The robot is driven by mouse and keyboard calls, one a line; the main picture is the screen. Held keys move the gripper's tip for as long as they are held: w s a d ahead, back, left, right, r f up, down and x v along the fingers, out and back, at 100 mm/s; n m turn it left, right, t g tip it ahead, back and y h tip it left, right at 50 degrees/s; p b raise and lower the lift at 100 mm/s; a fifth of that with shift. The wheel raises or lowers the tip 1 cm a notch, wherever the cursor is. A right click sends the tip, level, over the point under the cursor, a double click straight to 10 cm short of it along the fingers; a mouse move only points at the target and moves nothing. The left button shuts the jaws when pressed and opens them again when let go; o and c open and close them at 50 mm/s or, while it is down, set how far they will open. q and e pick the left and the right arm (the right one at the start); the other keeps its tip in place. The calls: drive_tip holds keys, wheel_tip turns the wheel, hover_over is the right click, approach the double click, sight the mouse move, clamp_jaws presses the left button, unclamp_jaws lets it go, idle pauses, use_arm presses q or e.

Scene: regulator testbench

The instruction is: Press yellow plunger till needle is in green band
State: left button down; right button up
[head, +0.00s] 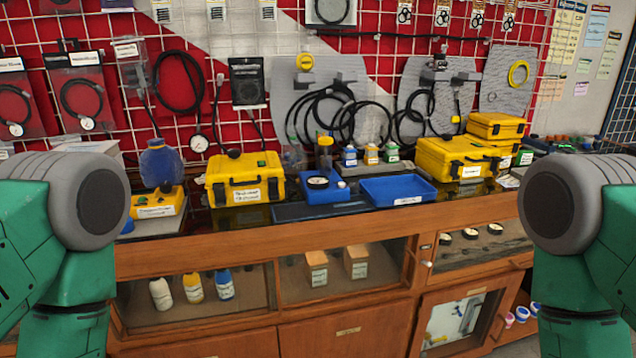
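A blue test unit (342,193) sits on the bench top near the middle of the head view. A round black-rimmed dial gauge (318,182) with a pale face is on its left part. The needle and any green band are too small to make out. An upright piece with a yellow top (325,142) stands just behind the gauge and looks like the plunger; how far it is pressed I cannot tell. My two green and grey arms show at the left and right edges, well apart from the unit. Neither gripper is in view.
A yellow case (245,178) stands left of the unit, a blue tray (398,191) right of it, and another yellow case (457,157) farther right. Small bottles (371,154) and hanging black hoses (330,108) are behind. A dark flat mat (305,211) lies in front.

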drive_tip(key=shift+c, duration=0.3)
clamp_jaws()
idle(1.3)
